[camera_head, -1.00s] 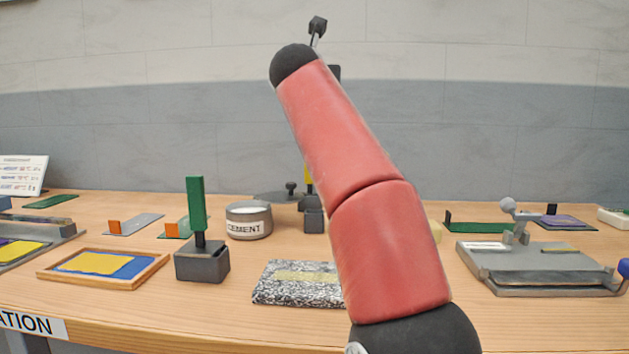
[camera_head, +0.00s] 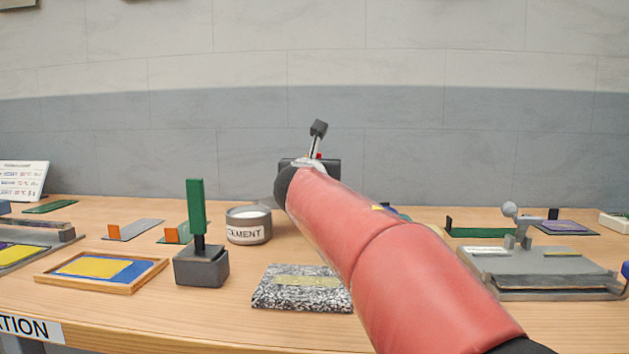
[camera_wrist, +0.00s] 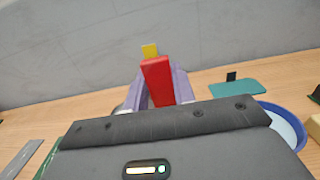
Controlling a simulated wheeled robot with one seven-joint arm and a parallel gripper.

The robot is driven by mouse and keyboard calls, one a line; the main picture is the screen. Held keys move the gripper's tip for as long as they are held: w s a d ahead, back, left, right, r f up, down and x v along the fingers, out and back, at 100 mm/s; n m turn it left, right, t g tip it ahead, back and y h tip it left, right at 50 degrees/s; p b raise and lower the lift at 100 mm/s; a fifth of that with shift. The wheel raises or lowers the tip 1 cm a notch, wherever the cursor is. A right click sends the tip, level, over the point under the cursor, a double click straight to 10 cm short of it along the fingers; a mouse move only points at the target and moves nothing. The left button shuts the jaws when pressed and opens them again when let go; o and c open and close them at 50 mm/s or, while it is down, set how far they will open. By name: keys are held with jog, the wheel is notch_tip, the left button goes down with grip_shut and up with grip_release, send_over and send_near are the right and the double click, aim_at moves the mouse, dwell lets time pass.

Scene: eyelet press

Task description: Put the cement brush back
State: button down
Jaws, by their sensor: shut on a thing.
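In the wrist view my gripper (camera_wrist: 160,88) is shut on a red block-shaped handle (camera_wrist: 158,80), probably the cement brush's. The handle's other end is hidden, so I cannot see bristles. In the head view only a small red bit (camera_head: 319,156) shows by my wrist, and the fingers are hidden behind my arm. The open grey pot labelled CEMENT (camera_head: 248,226) stands on the table, left of my arm.
A green-handled tool (camera_head: 197,215) stands upright in a grey block (camera_head: 201,268). A speckled slab (camera_head: 302,289) lies in front, a framed tray (camera_head: 103,271) at left, a grey press-like device (camera_head: 540,269) at right. The wrist view shows a blue dish (camera_wrist: 297,118) and a teal plate (camera_wrist: 250,87).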

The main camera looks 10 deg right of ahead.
notch_tip(320, 180, down, 2)
jog(key=shift+f+b, duration=0.2)
jog(key=shift+b, duration=0.15)
jog(key=c, duration=1.2)
grip_release()
jog(key=shift+o, duration=0.2)
jog(key=b+v, duration=0.1)
jog(key=v, duration=1.1)
jog(key=shift+s+r, duration=0.1)
jog(key=shift+s, duration=0.05)
